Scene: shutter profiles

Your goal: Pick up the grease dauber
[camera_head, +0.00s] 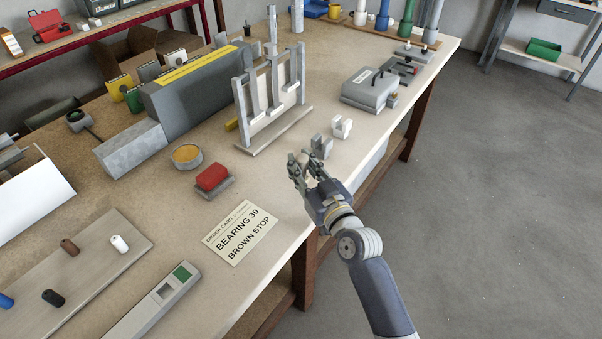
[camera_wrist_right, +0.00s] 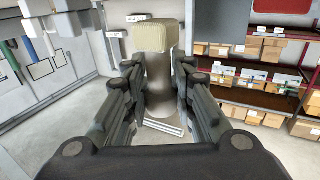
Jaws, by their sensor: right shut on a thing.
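The grease dauber (camera_wrist_right: 152,70) shows in the right wrist view as a short, thick grey-brown handle with a blocky tan head at the top. It stands upright in that view between the two fingers of my right gripper (camera_wrist_right: 160,105), which is shut on it. In the head view my right gripper (camera_head: 304,168) is over the front edge of the workbench, and its fingers mostly hide the dauber. My left gripper is in neither view.
On the workbench (camera_head: 285,185) stand a slotted upright rack (camera_head: 272,95), small grey and white blocks, a round tin with yellow contents (camera_head: 187,155), a red-topped block (camera_head: 212,178) and an order card (camera_head: 240,232). Open floor (camera_head: 480,200) lies right of the bench.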

